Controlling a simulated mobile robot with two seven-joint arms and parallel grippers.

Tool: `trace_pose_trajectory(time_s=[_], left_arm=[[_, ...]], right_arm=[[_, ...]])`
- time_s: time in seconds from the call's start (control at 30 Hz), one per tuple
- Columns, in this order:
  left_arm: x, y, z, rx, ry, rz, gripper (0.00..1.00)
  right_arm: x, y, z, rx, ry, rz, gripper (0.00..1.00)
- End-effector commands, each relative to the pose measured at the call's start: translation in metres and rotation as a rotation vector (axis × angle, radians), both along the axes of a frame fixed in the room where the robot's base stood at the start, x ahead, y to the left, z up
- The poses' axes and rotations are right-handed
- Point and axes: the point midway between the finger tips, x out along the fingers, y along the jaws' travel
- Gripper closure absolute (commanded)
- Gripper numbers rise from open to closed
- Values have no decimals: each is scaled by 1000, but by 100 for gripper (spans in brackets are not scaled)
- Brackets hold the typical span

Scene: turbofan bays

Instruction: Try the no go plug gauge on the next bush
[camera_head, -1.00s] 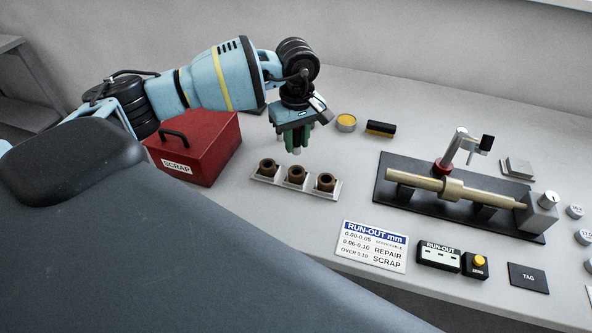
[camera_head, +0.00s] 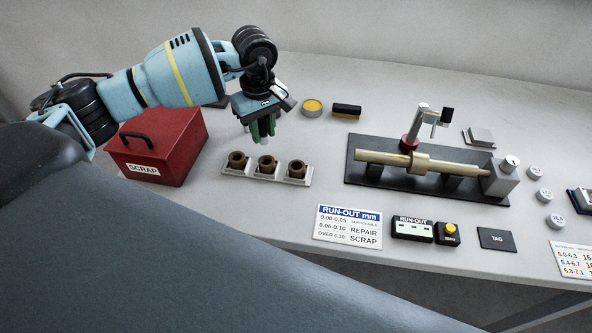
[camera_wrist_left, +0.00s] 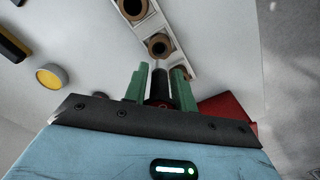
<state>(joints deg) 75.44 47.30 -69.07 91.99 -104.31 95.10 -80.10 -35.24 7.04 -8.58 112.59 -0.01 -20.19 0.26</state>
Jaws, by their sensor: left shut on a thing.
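Three brown bushes stand upright in a pale rack (camera_head: 228,172): the left bush (camera_head: 238,160), the middle bush (camera_head: 267,164) and the right bush (camera_head: 298,169). My left gripper (camera_head: 263,131) is above and behind the rack, near the left and middle bushes. Its green fingers are shut on a dark plug gauge (camera_wrist_left: 159,88) with a grey tip and a red band, clear in the left wrist view. The gauge points toward the rack and looks apart from the bushes. My right gripper is out of view.
A red scrap box (camera_head: 160,150) stands left of the rack. Behind are a yellow-topped tin (camera_head: 312,107) and a dark block (camera_head: 347,111). A run-out fixture (camera_head: 400,190) holds a brass-coloured shaft on the right. A run-out card (camera_head: 347,228) lies in front.

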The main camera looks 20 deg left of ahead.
Motion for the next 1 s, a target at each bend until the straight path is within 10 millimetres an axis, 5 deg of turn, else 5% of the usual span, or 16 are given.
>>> trace_pose_trajectory(time_s=[0.17, 0.5, 1.0], left_arm=[[3, -12, -4, -1, 5, -9, 100], [16, -73, -10, -1, 8, -7, 100], [17, -78, -12, 0, 2, 0, 100]], right_arm=[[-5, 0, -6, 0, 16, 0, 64], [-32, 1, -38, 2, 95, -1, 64], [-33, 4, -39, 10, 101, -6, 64]])
